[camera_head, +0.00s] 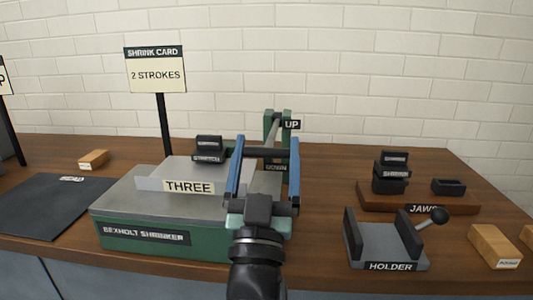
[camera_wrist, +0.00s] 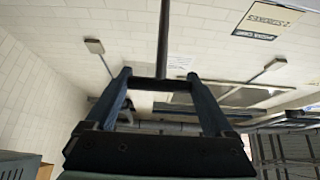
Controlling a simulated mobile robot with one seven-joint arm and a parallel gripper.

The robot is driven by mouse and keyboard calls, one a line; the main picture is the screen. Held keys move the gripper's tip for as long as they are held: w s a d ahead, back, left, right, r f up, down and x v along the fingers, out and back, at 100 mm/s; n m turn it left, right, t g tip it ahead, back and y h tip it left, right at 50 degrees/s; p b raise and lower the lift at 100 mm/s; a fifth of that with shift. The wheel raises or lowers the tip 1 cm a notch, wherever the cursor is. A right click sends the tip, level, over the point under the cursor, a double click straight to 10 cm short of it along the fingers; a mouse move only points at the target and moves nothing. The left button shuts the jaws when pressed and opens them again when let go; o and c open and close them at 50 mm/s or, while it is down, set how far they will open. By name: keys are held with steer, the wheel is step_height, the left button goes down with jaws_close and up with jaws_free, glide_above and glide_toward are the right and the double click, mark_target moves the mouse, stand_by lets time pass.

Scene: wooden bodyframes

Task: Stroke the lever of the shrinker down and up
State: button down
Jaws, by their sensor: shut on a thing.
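The green and grey Bexholt shrinker (camera_head: 140,235) stands on the bench, with a grey strip labelled THREE (camera_head: 188,187) on its top. Its lever (camera_head: 265,153) has a dark crosswise grip and a grey rod rising beside a green post marked UP (camera_head: 291,124) and DOWN (camera_head: 277,167). In the picture the grip lies between those marks; its exact height is unclear. My gripper (camera_head: 266,142), with blue fingers, is shut on the grip, one finger at each end. The wrist view shows the grip (camera_wrist: 160,84) between the fingers and the rod extending beyond.
A shrink card (camera_head: 156,75) on a post reads 2 STROKES. Dark jaw blocks (camera_head: 208,147) sit on the shrinker's back. At right are a holder (camera_head: 385,245) with a ball-ended lever, a jaws tray (camera_head: 415,200) and a wooden block (camera_head: 494,246). A dark mat (camera_head: 50,210) lies left.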

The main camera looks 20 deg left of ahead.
steer(key=shift+f, duration=0.5)
jaws_free()
steer(key=shift+r, duration=0.15)
steer(key=b+v, duration=0.6)
steer(key=v, duration=0.7)
